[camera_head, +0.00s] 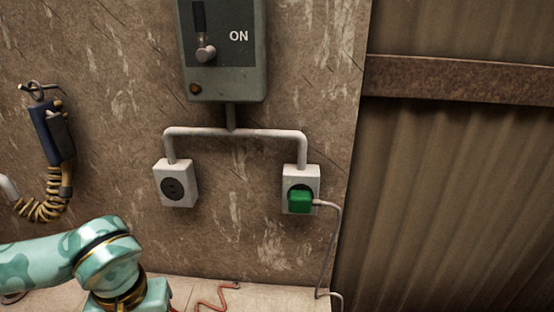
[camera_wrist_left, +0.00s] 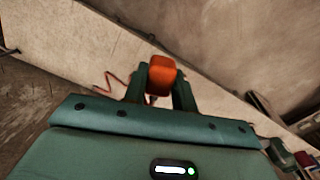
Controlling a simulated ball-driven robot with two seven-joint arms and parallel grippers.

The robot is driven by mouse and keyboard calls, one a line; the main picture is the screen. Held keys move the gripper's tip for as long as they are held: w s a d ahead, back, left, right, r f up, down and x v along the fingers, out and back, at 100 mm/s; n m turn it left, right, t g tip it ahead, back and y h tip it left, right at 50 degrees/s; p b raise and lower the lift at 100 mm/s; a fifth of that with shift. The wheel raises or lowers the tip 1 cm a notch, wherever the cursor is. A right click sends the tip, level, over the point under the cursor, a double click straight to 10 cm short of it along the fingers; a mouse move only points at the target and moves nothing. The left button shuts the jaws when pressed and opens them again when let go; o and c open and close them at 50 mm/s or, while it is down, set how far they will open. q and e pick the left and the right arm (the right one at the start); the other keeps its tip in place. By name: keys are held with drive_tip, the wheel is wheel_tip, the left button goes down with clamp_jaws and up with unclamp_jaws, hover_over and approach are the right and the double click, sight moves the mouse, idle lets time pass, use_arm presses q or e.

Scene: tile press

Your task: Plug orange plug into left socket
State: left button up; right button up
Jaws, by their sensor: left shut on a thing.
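The orange plug (camera_wrist_left: 162,75) is in the left wrist view, held between the two fingers of my left gripper (camera_wrist_left: 160,88), which is shut on it. In the head view my left arm comes in at the lower left, and its gripper and the plug are out of the picture. The left socket (camera_head: 175,185) is a white box with a dark round face on the wall, and nothing is plugged into it. The right socket (camera_head: 314,178) has a green plug (camera_head: 300,202) in it. My right gripper is not in view.
A grey switch box (camera_head: 223,85) marked ON hangs above the sockets, joined by pipes (camera_head: 235,132). A blue handset (camera_head: 50,135) with a coiled cord hangs at the left. A red cord (camera_head: 215,299) lies on the pale ledge (camera_head: 262,298). Corrugated metal (camera_head: 450,200) stands at the right.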

use_arm(q)
drive_tip(key=shift+w+d+r+m, duration=0.2)
drive_tip(key=shift+r+m, duration=0.1)
drive_tip(key=shift+m, duration=0.7)
drive_tip(key=shift+w+d+r+m, duration=0.2)
drive_tip(key=shift+w+r, duration=0.1)
drive_tip(key=shift+r, duration=0.1)
drive_tip(key=shift+w+d+r+m, duration=0.2)
drive_tip(key=shift+w+r, duration=0.1)
drive_tip(key=shift+r, duration=0.1)
drive_tip(key=shift+a, duration=0.1)
drive_tip(key=w+d+r+m, duration=0.3)
drive_tip(key=d+r+m, duration=0.5)
drive_tip(key=d, duration=0.6)
drive_tip(key=shift+w+r, duration=0.35)
drive_tip(key=shift+r, duration=0.35)
drive_tip(key=s+a+r+n, duration=0.2)
drive_tip(key=a+r+n, duration=0.1)
drive_tip(key=a+r, duration=0.1)
drive_tip(key=shift+r, duration=0.35)
